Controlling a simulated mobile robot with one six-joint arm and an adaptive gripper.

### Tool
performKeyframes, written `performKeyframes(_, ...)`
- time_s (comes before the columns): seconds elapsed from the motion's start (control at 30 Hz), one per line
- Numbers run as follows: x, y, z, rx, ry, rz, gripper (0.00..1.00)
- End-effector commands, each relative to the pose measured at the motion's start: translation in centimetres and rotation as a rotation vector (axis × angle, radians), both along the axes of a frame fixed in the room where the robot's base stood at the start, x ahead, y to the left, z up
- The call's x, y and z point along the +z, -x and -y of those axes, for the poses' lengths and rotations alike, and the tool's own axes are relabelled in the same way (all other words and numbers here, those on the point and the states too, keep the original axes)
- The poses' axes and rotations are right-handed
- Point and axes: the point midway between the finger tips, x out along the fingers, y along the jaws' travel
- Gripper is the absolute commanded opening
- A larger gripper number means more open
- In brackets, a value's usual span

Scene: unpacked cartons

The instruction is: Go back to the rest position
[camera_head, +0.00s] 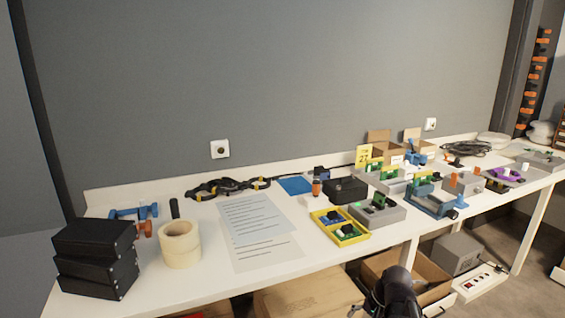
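The dark end of my arm, with my gripper (396,291), shows at the bottom edge, right of the middle. It is in front of the table's front edge and low, over the cartons below. Its fingers cannot be made out, so I cannot tell whether it is open or shut, or whether it holds anything. The long white table (205,288) runs along the grey wall.
Black boxes (95,262) are stacked at the table's left, beside tape rolls (181,246). Printed sheets (262,232) lie in the middle. A yellow tray (353,238) and several grey fixtures crowd the right. Open cartons (437,293) and a power strip (481,283) are below.

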Motion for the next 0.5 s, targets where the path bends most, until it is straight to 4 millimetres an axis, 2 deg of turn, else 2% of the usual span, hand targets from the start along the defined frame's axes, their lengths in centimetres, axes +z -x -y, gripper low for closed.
performKeyframes(0.03, -0.2, 0.8, -1.1, 0.052, 0.038, -0.004, 0.87)
performKeyframes(0.2, -0.8, 2.5, -3.2, 0.209, 0.164, -0.02, 0.87)
performKeyframes(0.5, -1.2, 4.5, -5.2, 0.394, 0.311, -0.036, 0.87)
